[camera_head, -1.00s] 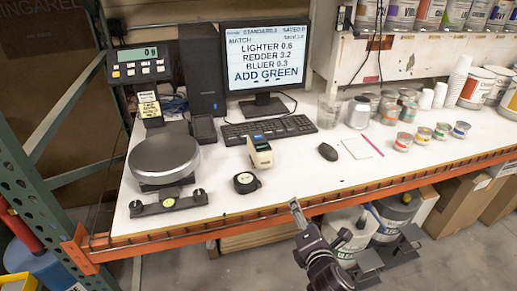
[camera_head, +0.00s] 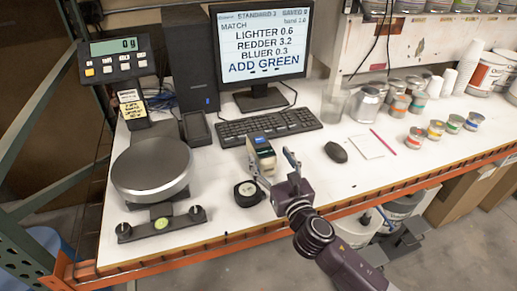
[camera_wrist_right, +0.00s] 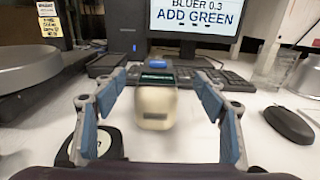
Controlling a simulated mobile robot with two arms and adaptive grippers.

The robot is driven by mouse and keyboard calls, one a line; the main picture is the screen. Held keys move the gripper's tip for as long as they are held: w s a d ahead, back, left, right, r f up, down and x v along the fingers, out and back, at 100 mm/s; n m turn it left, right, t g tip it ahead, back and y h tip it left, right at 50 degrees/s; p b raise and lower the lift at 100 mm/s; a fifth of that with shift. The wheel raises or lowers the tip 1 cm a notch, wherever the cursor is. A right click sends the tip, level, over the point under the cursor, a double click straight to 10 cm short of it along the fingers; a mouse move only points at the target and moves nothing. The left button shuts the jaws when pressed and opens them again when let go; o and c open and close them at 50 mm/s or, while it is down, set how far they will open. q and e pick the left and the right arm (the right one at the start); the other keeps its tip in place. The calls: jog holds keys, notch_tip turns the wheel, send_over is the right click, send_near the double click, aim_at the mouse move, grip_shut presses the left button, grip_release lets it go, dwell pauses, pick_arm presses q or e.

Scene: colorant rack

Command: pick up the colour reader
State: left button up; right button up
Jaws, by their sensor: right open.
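The colour reader (camera_head: 262,154) is a small cream-white block with a dark screen and a blue top. It stands on the white table in front of the keyboard. My right gripper (camera_head: 273,168) is open just in front of it, with its fingers spread to either side. In the right wrist view the reader (camera_wrist_right: 156,105) shows between the two open fingers of the gripper (camera_wrist_right: 160,112), a little beyond them, and nothing is held. My left gripper is not in view.
A black round puck-like item (camera_head: 248,193) lies left of my right gripper. The keyboard (camera_head: 268,127) is behind the reader and a mouse (camera_head: 336,152) is to its right. A round scale (camera_head: 151,169) stands at the left. Small cans (camera_head: 415,139) stand at the right.

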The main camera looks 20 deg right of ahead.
aim_at(261, 141)
jog(key=shift+w+r, duration=0.1)
jog(key=shift+w, duration=0.75)
jog(key=shift+w+a, duration=0.1)
jog(key=shift+w, duration=0.25)
jog(key=shift+w+p, duration=0.4)
jog(key=w, duration=0.3)
jog(key=shift+w+a+p, duration=0.15)
jog(key=shift+a+p, duration=0.05)
jog(key=shift+p, duration=0.15)
jog(key=shift+w, duration=0.45)
jog(key=c, duration=0.6)
grip_shut()
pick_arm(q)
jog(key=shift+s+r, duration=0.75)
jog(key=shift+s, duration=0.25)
pick_arm(e)
jog(key=shift+r, duration=0.15)
